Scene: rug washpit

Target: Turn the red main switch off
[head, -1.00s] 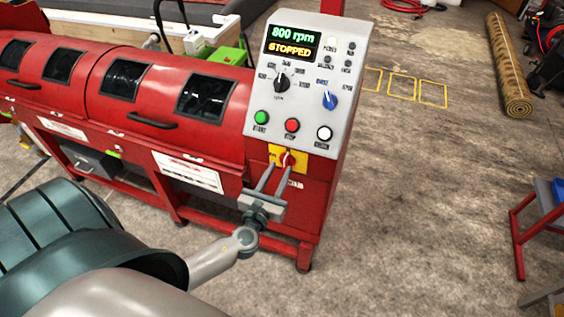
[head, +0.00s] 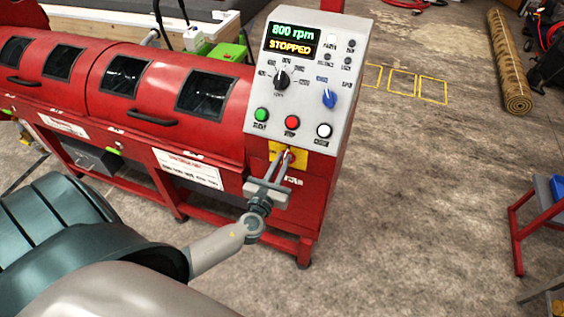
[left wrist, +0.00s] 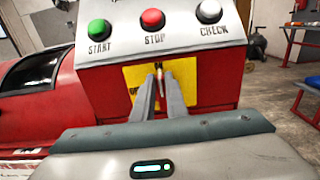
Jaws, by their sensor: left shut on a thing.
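The red main switch (left wrist: 161,67) sits on a yellow plate (head: 300,161) at the lower front of the machine's grey control panel. In the left wrist view the plate (left wrist: 188,85) shows behind my fingers, and only a small part of the switch handle shows between the fingertips. My left gripper (head: 287,155) reaches up to the plate, with its fingers shut on the switch handle. In the head view the fingers hide most of the switch, so I cannot tell its exact angle. My right gripper is not in view.
The grey control panel (head: 297,95) above carries knobs, green, red and white buttons, and a display reading 800 rpm and STOPPED. The red machine body (head: 75,85) extends left. A rolled rug (head: 508,65) lies at the far right. Open floor (head: 410,190) lies right of the machine.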

